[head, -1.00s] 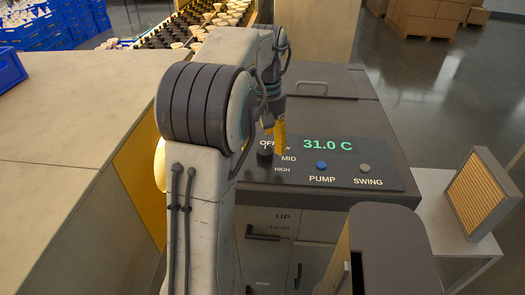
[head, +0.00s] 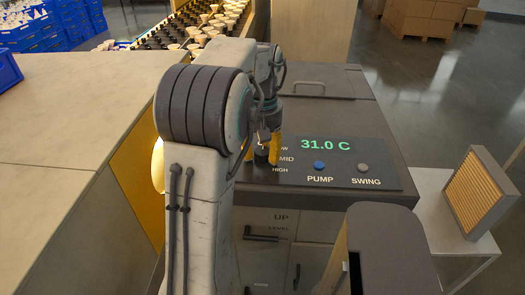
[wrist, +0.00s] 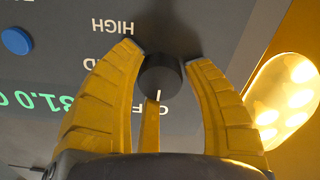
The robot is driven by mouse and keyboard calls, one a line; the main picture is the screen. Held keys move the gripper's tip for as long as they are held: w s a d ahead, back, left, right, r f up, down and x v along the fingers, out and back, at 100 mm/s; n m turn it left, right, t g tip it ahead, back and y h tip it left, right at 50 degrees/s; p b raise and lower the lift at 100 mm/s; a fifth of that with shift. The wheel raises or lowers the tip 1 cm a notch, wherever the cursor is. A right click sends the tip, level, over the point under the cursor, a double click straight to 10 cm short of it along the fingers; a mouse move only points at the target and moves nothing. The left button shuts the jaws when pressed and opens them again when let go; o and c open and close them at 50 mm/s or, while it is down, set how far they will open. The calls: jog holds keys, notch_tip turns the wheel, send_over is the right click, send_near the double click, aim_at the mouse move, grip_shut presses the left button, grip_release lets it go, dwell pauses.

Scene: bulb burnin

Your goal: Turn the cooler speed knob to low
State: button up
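The cooler speed knob (wrist: 162,75) is a black round knob on the dark control panel (head: 335,178). In the wrist view its pale pointer line points down the picture, towards the partly hidden OFF label. My gripper (wrist: 166,58) is open, with one yellow fingertip on each side of the knob, very close to it; I cannot make out firm contact. In the head view my gripper (head: 262,157) is down at the panel around the knob, and its fingers hide OFF and part of LOW. MID and HIGH show beside it.
A blue PUMP button (head: 319,166) and a grey SWING button (head: 363,168) sit to the right on the panel, below the green 31.0 C display (head: 325,144). A glowing lamp (wrist: 285,95) is close on the right in the wrist view. A filter panel (head: 477,192) stands on a side table.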

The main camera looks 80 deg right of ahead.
jog(key=c, duration=0.7)
jog(key=shift+c, duration=0.2)
jog(key=m+p, duration=0.1)
jog(key=m, duration=0.3)
jog(key=shift+m, duration=0.3)
jog(key=m+p, duration=0.1)
jog(key=m, duration=0.3)
jog(key=shift+a+f, duration=0.1)
jog(key=shift+m, duration=0.3)
jog(key=o, duration=1.2)
